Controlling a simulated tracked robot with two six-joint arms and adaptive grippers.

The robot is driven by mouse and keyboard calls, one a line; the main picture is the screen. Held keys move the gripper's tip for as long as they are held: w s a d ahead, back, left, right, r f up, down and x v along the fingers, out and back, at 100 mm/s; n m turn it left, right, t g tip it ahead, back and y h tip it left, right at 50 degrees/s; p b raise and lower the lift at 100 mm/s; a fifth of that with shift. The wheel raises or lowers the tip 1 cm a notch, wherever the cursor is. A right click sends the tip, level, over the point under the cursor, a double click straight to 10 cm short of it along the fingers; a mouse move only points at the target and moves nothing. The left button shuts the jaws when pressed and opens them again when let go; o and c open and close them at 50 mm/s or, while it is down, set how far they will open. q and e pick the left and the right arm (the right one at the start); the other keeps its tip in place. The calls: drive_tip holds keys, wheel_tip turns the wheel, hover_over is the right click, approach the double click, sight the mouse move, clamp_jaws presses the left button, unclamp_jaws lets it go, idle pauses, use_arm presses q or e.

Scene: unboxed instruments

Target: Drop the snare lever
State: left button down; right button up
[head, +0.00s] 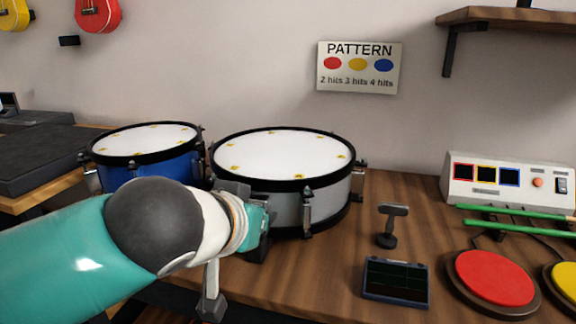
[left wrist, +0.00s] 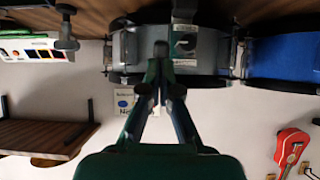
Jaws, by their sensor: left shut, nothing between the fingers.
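The snare drum (head: 285,185) with a grey shell and white head stands on the wooden bench. My left gripper (head: 259,222) is at the front left of its shell, shut and empty. The left wrist view is upside down; it shows the gripper's closed fingertips (left wrist: 161,50) in front of the shell, beside a light grey strainer plate (left wrist: 186,40) with a dark lever-like part. I cannot tell if the fingers touch the lever or how it is set. In the head view my arm hides the strainer. My right gripper is not in view.
A blue drum (head: 150,172) stands left of the snare. To the right are a small stand (head: 390,228), a dark tray (head: 396,281), a red pad (head: 494,277), green sticks (head: 515,228) and a white control box (head: 510,183). A pattern sign (head: 359,68) hangs behind.

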use_arm(q)
drive_tip(key=shift+s, duration=0.1)
drive_tip(key=v, duration=1.1)
drive_tip(key=shift+s+r, duration=0.2)
drive_tip(key=shift+s, duration=0.1)
